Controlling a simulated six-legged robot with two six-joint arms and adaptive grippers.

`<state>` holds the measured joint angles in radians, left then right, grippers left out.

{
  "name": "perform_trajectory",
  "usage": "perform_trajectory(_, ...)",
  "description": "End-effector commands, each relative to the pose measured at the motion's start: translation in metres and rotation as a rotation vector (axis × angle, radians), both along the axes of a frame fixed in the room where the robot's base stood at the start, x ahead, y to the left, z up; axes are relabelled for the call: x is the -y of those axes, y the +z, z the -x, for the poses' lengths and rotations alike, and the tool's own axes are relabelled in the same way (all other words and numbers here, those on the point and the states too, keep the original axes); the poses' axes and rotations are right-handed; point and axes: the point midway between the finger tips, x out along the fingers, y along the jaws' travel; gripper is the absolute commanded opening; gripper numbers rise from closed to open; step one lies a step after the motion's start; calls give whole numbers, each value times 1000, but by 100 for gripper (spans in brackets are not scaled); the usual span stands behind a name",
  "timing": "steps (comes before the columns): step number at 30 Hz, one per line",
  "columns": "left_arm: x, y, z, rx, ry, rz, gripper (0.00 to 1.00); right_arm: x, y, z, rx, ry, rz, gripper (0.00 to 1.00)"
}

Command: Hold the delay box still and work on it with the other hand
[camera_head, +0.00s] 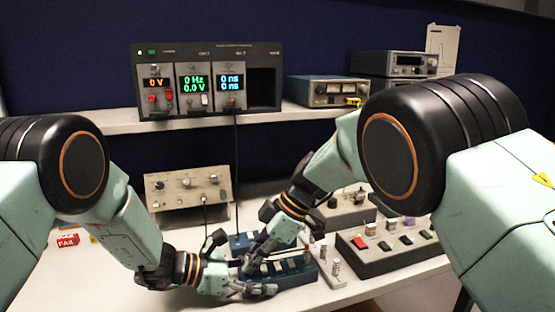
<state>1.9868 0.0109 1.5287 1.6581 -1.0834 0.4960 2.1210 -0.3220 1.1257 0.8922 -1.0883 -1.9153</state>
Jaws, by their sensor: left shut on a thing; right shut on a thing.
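The delay box appears to be the long, low blue box (297,277) with a row of pale switches on top, on the bench in the lower middle. My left gripper (270,290) comes in from the left, low along the box's front left side, and is shut on the box. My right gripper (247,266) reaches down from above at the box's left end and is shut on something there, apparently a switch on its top. The fingers hide the box's left part and the exact contact.
A rack with lit displays (208,80) stands on the rear shelf (115,122). A beige panel box (188,188) is behind my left gripper. A grey switch box (392,257) and a small metal post (336,268) are at right. A red FAIL block (67,240) lies at left. Cables hang behind.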

Motion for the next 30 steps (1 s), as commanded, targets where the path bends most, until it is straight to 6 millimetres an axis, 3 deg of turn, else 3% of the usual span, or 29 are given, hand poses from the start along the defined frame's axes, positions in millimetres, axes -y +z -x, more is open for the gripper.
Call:
perform_trajectory(6, 0, -3, 1, -6, 2, -3, 7, 0, 0, 3, -3, -135, 2, 0)
perform_trajectory(15, -1, -3, 1, -6, 3, -3, 7, 0, 0, 3, -3, -155, 0, 0)
perform_trajectory(23, -1, -3, 1, -6, 3, -3, 7, -1, 1, 6, 5, -329, 8, 0)
perform_trajectory(29, -1, -2, 1, -6, 2, -2, 7, -1, 1, 5, 9, -347, 9, 0)
perform_trajectory(30, -1, -2, 1, -5, 1, -3, 7, -1, 1, 5, 9, -346, 9, 14)
